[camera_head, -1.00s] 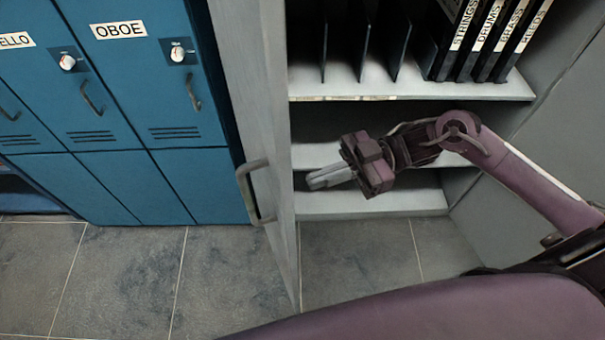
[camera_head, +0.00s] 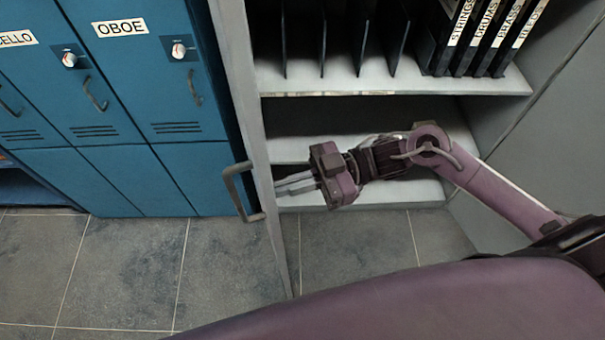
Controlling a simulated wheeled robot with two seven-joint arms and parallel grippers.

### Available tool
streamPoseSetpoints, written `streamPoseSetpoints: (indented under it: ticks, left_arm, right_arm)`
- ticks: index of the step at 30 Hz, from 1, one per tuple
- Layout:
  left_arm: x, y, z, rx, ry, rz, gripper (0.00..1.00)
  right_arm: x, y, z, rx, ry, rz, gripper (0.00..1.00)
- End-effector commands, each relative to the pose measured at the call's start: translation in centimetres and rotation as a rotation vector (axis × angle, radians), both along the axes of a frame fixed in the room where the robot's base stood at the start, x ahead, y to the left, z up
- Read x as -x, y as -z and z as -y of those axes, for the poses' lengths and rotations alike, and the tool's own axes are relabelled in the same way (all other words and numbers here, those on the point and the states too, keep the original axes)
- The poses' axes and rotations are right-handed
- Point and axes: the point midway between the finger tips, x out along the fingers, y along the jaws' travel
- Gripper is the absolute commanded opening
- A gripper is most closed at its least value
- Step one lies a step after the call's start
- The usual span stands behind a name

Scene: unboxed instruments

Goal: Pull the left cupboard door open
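The left cupboard door (camera_head: 243,75) is a tall light-grey panel, seen nearly edge-on and swung out from the cupboard. Its bar handle (camera_head: 233,190) is on the outer face, to the left. My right gripper (camera_head: 277,186) comes in from the right, behind the door, on its inner side. Its two fingers lie close together with nothing between them, and the tips are at the door's inner face. I cannot tell whether they touch it. My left gripper is not in view.
The open cupboard (camera_head: 390,88) has shelves with upright dividers and several dark labelled binders (camera_head: 485,40). Blue lockers (camera_head: 110,90) stand to the left of the door. The tiled floor (camera_head: 130,270) in front is clear.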

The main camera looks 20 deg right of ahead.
Motion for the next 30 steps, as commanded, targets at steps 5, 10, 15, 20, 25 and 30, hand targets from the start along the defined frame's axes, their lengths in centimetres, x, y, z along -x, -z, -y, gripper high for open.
streamPoseSetpoints:
  ticks: [5, 10, 15, 20, 25, 30]
  left_arm:
    - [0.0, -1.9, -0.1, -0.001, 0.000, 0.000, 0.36]
    - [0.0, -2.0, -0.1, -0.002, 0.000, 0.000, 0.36]
    - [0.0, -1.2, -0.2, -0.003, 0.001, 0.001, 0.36]
    - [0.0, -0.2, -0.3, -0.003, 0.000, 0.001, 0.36]
    - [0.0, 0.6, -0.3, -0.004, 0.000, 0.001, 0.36]
    - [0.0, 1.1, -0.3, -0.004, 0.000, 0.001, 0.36]
  right_arm:
    - [0.4, -0.7, -5.3, -0.011, 0.108, -0.006, 0.00]
    - [-0.1, -0.4, -11.3, -0.014, 0.242, -0.006, 0.00]
    - [-1.4, -0.1, -16.7, -0.012, 0.368, -0.006, 0.00]
    - [-2.9, 0.0, -20.9, -0.008, 0.468, -0.006, 0.00]
    - [-4.3, 0.0, -24.0, -0.004, 0.547, -0.004, 0.00]
    - [-5.4, 0.0, -25.9, -0.002, 0.598, -0.002, 0.00]
